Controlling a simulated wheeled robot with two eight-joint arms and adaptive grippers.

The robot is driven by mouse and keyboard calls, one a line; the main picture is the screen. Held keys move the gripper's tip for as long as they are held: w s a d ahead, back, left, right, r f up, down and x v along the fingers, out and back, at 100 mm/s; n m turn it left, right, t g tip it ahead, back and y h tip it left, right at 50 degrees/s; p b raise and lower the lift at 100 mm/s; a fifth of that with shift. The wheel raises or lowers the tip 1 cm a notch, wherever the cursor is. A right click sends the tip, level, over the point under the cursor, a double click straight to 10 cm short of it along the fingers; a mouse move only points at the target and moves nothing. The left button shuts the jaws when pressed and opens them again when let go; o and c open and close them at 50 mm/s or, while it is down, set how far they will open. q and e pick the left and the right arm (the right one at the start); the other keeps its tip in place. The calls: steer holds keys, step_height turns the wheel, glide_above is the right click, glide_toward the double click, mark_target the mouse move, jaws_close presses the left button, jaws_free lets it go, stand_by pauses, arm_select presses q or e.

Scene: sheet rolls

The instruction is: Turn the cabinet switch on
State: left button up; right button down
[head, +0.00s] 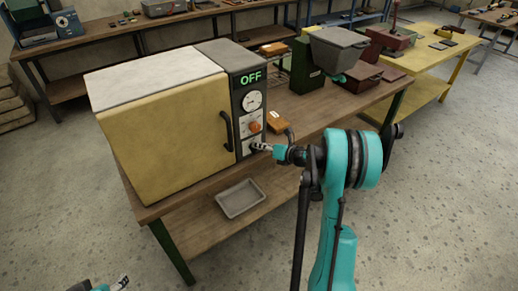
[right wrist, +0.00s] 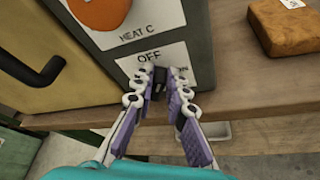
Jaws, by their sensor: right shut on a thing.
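The cabinet (head: 160,125) is a yellow-fronted box with a dark control panel (head: 243,60) on its right side. Its display reads OFF in green. The small dark switch (right wrist: 158,84) sits low on the panel, on a white plate (right wrist: 147,59) marked OFF, with a partly covered ON to the right. My right gripper (head: 258,147) is at this plate. In the right wrist view its fingers (right wrist: 160,88) are shut on the switch and hide much of it. My left gripper (head: 122,281) barely shows at the bottom left edge, and its jaws are unclear.
An orange knob (head: 255,127) and a round dial (head: 252,100) are above the switch. A black door handle (head: 226,131) is to the left. An orange-brown block (head: 278,122) lies on the workbench right of the cabinet. A grey tray (head: 240,198) is on the lower shelf.

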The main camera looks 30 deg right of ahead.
steer(key=m+y, duration=0.1)
steer(key=m, duration=0.2)
steer(key=f+m+t+y+b, duration=0.1)
steer(key=m, duration=0.1)
steer(key=d+f+m+t+y, duration=0.1)
steer(key=m, duration=0.2)
steer(key=shift+d+m+y, duration=0.1)
steer(key=shift+m+y, duration=0.2)
steer(key=shift+y, duration=0.1)
stand_by(0.4)
steer(key=c, duration=1.5)
jaws_free()
steer(key=shift+f, duration=0.1)
steer(key=shift+c, duration=0.2)
steer(key=v, duration=1.2)
steer(key=shift+f, duration=0.2)
